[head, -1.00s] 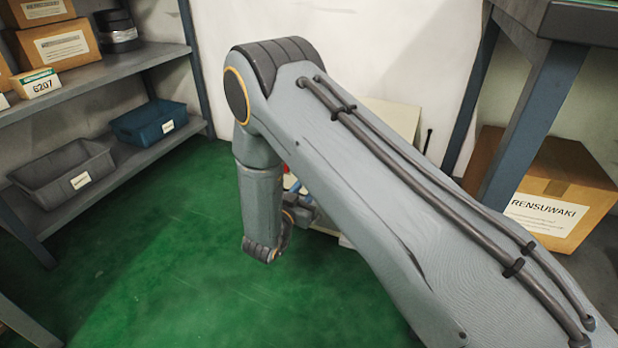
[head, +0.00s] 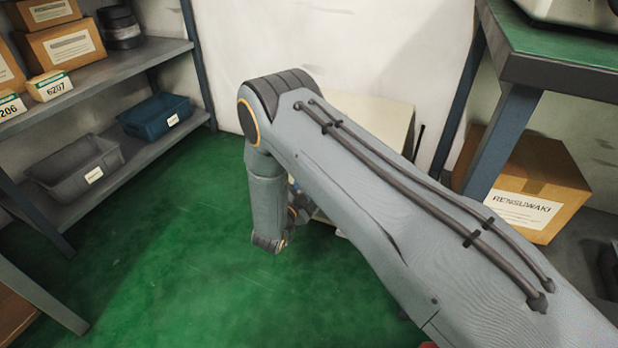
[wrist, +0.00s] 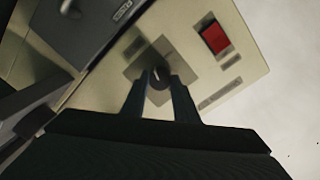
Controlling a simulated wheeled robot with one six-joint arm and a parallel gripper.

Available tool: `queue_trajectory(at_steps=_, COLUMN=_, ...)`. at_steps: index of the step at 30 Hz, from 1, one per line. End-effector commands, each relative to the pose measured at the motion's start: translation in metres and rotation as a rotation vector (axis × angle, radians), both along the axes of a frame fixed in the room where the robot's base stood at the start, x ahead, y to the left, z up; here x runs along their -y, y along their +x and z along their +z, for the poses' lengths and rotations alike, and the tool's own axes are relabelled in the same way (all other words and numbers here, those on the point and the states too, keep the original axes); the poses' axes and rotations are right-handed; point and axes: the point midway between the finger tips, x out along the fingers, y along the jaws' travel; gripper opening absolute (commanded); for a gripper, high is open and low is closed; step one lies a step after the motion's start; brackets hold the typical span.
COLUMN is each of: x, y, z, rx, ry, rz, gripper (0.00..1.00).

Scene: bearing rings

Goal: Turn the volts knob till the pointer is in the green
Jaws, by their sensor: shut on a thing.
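In the wrist view my gripper (wrist: 160,92) is shut on a dark round knob (wrist: 161,74), one finger on each side of it. The knob sits on a grey square plate (wrist: 137,69) on a cream panel (wrist: 195,78). I cannot read a volts label on it. A dark housing (wrist: 85,30) stands at the upper left of the panel; no dial face, pointer or green band can be made out. In the head view my arm hides the gripper and most of the cream cabinet (head: 385,120).
A red switch (wrist: 214,38) is on the panel near the knob. In the head view a shelf (head: 140,68) with boxes and bins stands left. A green-topped bench (head: 560,45) stands right, with a cardboard box (head: 540,185) under it. The green floor (head: 170,260) is clear.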

Motion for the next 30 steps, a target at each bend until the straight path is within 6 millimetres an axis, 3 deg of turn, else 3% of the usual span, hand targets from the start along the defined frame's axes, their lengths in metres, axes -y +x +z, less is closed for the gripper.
queue_trajectory(at_steps=20, x=0.0003, y=-0.0003, z=-0.0008, rx=0.020, ry=0.058, rz=0.000, gripper=0.04)
queue_trajectory(at_steps=21, x=0.0003, y=-0.0003, z=-0.0008, rx=0.020, ry=0.058, rz=0.000, gripper=0.30)
queue_trajectory(at_steps=24, x=0.0002, y=-0.0002, z=-0.0007, rx=0.020, ry=0.058, rz=0.000, gripper=0.46)
queue_trajectory(at_steps=30, x=0.0002, y=-0.0001, z=-0.0003, rx=0.020, ry=0.058, rz=0.000, gripper=0.46)
